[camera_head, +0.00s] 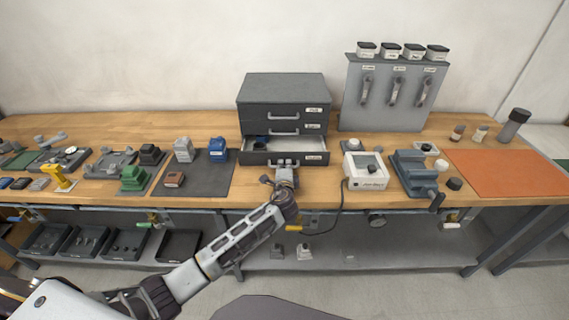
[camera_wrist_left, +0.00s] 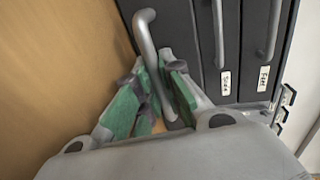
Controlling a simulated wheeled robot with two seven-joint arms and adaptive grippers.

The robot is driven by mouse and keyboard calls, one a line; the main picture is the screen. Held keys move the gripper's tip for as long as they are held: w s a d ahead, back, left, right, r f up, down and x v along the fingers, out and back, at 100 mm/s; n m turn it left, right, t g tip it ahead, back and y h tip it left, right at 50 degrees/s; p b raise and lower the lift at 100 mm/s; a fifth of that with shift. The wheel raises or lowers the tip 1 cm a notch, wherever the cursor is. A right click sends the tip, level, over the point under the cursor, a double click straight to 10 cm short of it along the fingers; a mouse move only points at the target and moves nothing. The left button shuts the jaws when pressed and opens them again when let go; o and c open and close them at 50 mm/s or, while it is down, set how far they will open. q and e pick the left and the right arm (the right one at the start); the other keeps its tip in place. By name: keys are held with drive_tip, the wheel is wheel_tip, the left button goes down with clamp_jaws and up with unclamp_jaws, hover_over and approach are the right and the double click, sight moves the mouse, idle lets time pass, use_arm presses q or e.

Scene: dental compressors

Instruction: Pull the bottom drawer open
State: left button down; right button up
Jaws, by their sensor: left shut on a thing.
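The dark grey cabinet (camera_head: 283,90) stands on the wooden bench with its drawers stacked. The bottom drawer (camera_head: 256,159) stands out from the cabinet, and its light interior with some small items shows behind its front. The two drawers above it look closed. My left gripper (camera_head: 285,170) is at the middle of the bottom drawer's front, covering its handle. In the left wrist view, the gripper's green-padded fingers (camera_wrist_left: 163,98) are shut around one end of the grey bar handle (camera_wrist_left: 147,36). My right gripper is not in view.
A dark mat (camera_head: 205,186) with small blocks lies left of the cabinet. An orange mat (camera_head: 508,173) lies farther right. The bench's front edge is just below my gripper.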

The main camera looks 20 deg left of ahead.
use_arm(q)
drive_tip(key=s, duration=0.2)
drive_tip(key=s+d+p, duration=0.1)
drive_tip(key=s, duration=0.1)
drive_tip(key=shift+s+d+f, duration=0.1)
drive_tip(key=shift+s+d, duration=0.1)
drive_tip(key=shift+s, duration=0.1)
drive_tip(key=shift+s+d, duration=0.15)
drive_tip(key=shift+s, duration=0.3)
drive_tip(key=c, duration=1.8)
unclamp_jaws()
drive_tip(key=shift+c, duration=0.2)
drive_tip(key=shift+v, duration=6)
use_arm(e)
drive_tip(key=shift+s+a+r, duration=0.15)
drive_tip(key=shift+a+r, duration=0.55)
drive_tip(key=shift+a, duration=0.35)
